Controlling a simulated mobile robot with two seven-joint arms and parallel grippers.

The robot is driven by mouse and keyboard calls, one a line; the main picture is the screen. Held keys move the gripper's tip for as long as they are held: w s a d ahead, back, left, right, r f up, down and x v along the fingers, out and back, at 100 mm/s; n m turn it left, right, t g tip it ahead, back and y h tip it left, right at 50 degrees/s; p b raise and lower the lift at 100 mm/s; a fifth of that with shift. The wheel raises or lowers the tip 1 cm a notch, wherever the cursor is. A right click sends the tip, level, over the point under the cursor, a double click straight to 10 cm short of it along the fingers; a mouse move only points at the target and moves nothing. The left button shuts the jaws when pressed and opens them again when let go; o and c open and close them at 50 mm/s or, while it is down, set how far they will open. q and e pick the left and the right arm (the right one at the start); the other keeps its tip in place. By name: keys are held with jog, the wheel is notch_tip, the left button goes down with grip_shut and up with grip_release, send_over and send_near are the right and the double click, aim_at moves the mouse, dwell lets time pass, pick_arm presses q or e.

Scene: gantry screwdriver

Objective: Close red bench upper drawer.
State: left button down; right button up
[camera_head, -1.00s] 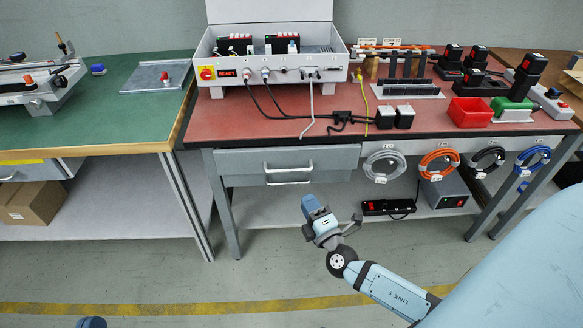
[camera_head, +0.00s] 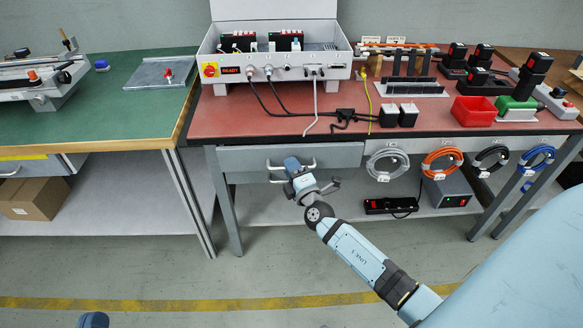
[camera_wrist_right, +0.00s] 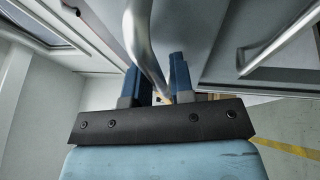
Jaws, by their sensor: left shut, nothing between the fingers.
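The red bench (camera_head: 440,127) has a grey drawer front (camera_head: 240,163) under its left part. Its metal handles are partly hidden by my right gripper (camera_head: 294,167); I cannot tell from this view how far the upper drawer stands out. In the right wrist view, a curved metal handle bar (camera_wrist_right: 145,45) runs down between the two blue fingers of my right gripper (camera_wrist_right: 155,80), which look apart; firm contact is not clear. A second handle bar (camera_wrist_right: 280,45) is to the right. My left gripper (camera_head: 92,321) shows only as a small blue part at the bottom left edge, shut.
Coiled cables, one of them orange (camera_head: 441,162), hang right of the drawer. A power strip (camera_head: 390,205) and a grey box (camera_head: 448,190) rest on the lower shelf. A green bench (camera_head: 130,118) stands at left. The floor in front is clear.

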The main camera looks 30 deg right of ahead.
grip_shut()
jog(key=shift+w, duration=0.1)
jog(key=w+d+b, duration=0.2)
jog(key=w, duration=0.1)
jog(key=shift+w+d, duration=0.1)
jog(key=shift+r, duration=0.15)
grip_release()
pick_arm(q)
jog(key=shift+d+h, duration=0.35)
jog(key=shift+h, duration=0.05)
jog(key=shift+r, duration=0.25)
pick_arm(e)
jog(key=v, duration=1.3)
jog(key=shift+s, duration=0.4)
